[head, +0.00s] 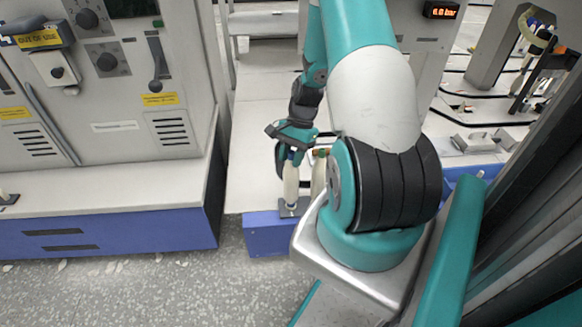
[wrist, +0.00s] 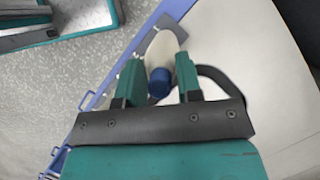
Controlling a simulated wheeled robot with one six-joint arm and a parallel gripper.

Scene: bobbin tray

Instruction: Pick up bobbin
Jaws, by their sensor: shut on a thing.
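A cream bobbin with a blue tip (head: 291,184) hangs below my gripper (head: 292,152) in the head view, close above or on a small grey plate (head: 294,207) near the edge of the light surface. I cannot tell whether it touches the plate. In the wrist view the cream bobbin (wrist: 166,48) shows between the two teal fingers of my gripper (wrist: 159,75), its blue end toward me. The gripper is shut on it. A second cream bobbin (head: 318,174) with a green and orange top stands just right, partly hidden by my arm.
A grey machine cabinet (head: 105,90) with knobs, levers and a blue base stands at the left. The light work surface (head: 260,110) has a blue front face (head: 268,236). Speckled floor (head: 130,285) is open in front. More machinery (head: 505,50) stands at the back right.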

